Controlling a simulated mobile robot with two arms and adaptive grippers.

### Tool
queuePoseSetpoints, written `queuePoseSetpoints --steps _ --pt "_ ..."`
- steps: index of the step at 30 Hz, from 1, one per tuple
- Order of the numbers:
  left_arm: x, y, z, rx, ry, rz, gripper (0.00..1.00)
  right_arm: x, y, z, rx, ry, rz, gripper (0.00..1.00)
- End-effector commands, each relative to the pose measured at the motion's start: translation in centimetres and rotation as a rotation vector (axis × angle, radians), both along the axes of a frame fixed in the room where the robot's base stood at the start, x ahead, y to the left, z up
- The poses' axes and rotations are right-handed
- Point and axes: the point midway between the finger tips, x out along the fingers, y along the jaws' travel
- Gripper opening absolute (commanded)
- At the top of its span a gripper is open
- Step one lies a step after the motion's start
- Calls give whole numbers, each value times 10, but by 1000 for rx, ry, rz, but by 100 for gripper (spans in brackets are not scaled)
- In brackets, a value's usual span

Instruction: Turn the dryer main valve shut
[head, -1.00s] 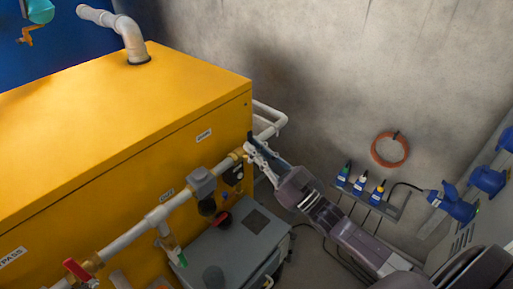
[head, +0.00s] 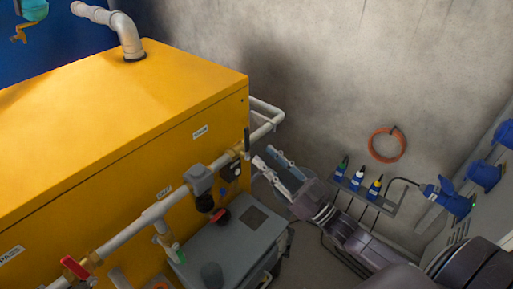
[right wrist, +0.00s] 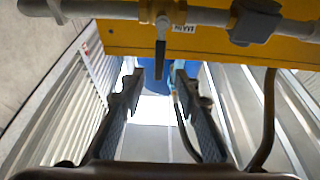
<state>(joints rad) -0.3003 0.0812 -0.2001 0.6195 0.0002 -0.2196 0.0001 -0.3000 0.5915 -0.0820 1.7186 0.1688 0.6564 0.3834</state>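The dryer is the big yellow cabinet (head: 120,130) with a grey pipe (head: 120,237) along its front. The main valve (head: 239,152) sits near the pipe's right end. In the right wrist view the lever (right wrist: 160,58) lies across the pipe, beside a small label (right wrist: 184,28). My right gripper (head: 267,157) is open and empty, a little right of the valve and apart from it. In the right wrist view its fingers (right wrist: 158,82) are spread, with the lever's end just beyond and between them. My left gripper is not in view.
A red-handled valve (head: 76,268) is lower left on the pipe. A grey box (head: 235,240) stands below the pipe. A white pipe (head: 270,118) bends out behind the cabinet.

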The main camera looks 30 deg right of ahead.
Motion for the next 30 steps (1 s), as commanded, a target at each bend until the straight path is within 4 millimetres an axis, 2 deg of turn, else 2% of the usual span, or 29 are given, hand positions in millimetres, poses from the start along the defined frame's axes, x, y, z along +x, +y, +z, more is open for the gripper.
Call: queuePoseSetpoints --steps 1,6,12,30 --pt "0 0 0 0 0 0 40 -11 -4 -6 -2 5 -1 30" --pt "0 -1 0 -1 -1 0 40 -36 -15 -17 -2 3 0 30" --pt "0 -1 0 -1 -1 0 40 -51 -21 -24 -2 1 0 30" --pt "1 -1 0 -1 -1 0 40 -52 -23 -26 -3 5 -4 30"
